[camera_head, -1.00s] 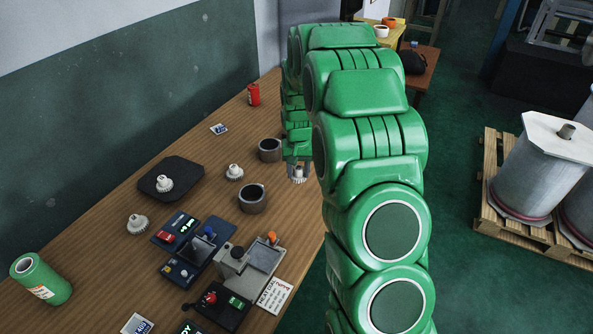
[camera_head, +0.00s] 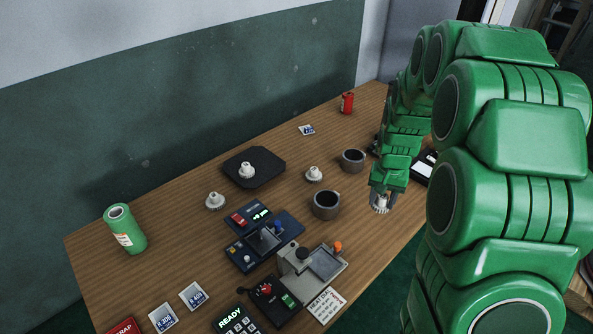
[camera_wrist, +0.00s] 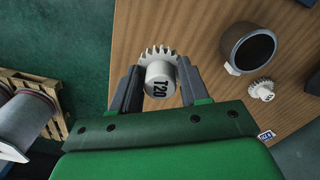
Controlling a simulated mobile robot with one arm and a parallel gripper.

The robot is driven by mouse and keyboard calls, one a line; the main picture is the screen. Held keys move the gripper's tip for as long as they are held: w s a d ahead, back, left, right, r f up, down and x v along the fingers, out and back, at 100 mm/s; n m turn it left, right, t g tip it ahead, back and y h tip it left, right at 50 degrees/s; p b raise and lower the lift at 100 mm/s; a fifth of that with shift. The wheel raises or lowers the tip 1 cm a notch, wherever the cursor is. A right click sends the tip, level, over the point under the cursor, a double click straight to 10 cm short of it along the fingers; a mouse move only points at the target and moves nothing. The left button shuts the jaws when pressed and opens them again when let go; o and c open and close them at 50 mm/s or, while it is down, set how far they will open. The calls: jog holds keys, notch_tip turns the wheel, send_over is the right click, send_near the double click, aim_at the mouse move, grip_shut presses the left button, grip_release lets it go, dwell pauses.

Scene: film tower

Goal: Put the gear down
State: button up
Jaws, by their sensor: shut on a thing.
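A white gear (camera_wrist: 159,75) with a hub marked T20 sits between the two fingers of my gripper (camera_wrist: 156,88) in the wrist view. My gripper is shut on it. In the head view the held gear (camera_head: 380,208) shows below my gripper (camera_head: 382,198), over the right front edge of the wooden table (camera_head: 190,262). I cannot tell whether it touches the table. Other white gears stand on the table: one (camera_head: 314,174) in the middle, one (camera_head: 215,201) at the left and one (camera_head: 247,170) on a black pad (camera_head: 268,160).
Two dark grey cups (camera_head: 326,205) (camera_head: 353,160) stand left of my gripper. A blue-black device (camera_head: 262,240) and a grey press (camera_head: 313,272) stand nearer. A green can (camera_head: 125,230) is at the left and a red can (camera_head: 347,103) at the back. Bare table lies at the left.

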jog(key=w+a+r+m, duration=0.1)
jog(key=w+a, duration=0.4)
jog(key=a, duration=0.5)
jog(key=w+a+r+m, duration=0.1)
jog(key=w+a, duration=0.4)
jog(key=a, duration=0.5)
jog(key=w+a+r, duration=0.1)
jog(key=w+a, duration=0.4)
jog(key=a, duration=0.5)
send_near(270, 165)
jog(key=shift+s+d, duration=0.2)
jog(key=shift+s, duration=0.35)
jog(key=shift+s+d, duration=0.15)
jog(key=shift+s, duration=0.35)
jog(key=shift+w+a+f, duration=0.1)
jog(key=shift+w+f, duration=0.25)
jog(key=shift+f, duration=0.35)
jog(key=shift+w+a+f, duration=0.2)
jog(key=shift+w+f, duration=0.3)
jog(key=shift+w, duration=0.05)
jog(key=shift+w+f, duration=0.1)
jog(key=shift+f, duration=0.2)
jog(key=shift+w+f, duration=0.1)
jog(key=shift+f, duration=1.4)
